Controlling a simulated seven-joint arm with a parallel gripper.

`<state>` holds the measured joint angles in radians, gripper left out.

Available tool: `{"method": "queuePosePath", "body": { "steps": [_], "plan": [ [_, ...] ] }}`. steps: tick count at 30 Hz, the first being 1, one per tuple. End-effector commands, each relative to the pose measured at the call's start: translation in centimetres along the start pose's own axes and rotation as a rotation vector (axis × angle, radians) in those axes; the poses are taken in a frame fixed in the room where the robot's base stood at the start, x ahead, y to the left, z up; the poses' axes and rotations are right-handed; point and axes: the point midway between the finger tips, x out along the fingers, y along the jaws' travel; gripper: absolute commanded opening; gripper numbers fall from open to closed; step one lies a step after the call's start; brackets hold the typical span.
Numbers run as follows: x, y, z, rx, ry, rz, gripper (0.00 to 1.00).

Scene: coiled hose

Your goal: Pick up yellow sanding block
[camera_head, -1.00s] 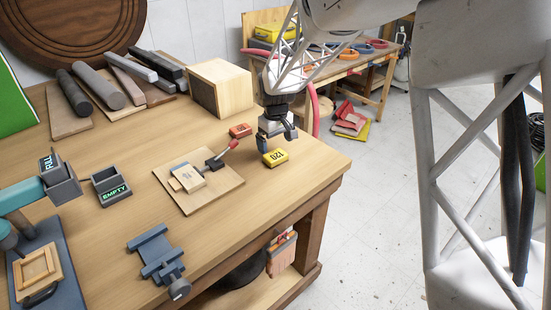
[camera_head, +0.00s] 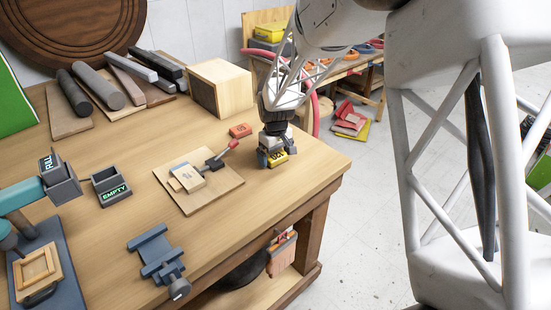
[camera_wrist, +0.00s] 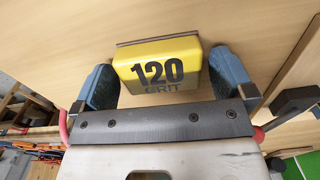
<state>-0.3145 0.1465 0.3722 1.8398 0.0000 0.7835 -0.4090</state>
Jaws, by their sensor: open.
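The yellow sanding block (camera_head: 278,157), marked "120 GRIT", lies on the workbench near its right end. In the wrist view the block (camera_wrist: 156,52) sits between the two blue fingers of my gripper (camera_wrist: 162,78). The fingers are open, one on each side, with a narrow gap visible beside the block. In the head view my gripper (camera_head: 274,157) is down at the block and partly hides it.
A wooden board with a red-handled toggle clamp (camera_head: 213,192) is close to the left. A wooden box (camera_head: 220,88) stands farther back. The bench edge is near on the right.

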Motion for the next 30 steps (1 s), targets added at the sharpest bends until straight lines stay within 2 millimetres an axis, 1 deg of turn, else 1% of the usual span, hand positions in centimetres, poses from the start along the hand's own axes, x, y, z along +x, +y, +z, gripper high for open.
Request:
{"method": "queuePosePath", "body": {
  "steps": [4, 19, 27, 28, 30],
  "plan": [
    [0.47, 0.01, -0.01, 0.0, 0.0, 0.0, 1.0],
    [0.42, 0.01, -0.02, 0.0, 0.0, 0.0, 1.0],
    [0.41, 0.01, -0.02, 0.0, 0.0, 0.0, 0.59],
    [0.41, 0.01, -0.02, 0.0, 0.0, 0.0, 0.55],
    [0.4, 0.02, -0.02, 0.0, 0.001, 0.0, 0.55]
  ]
}}
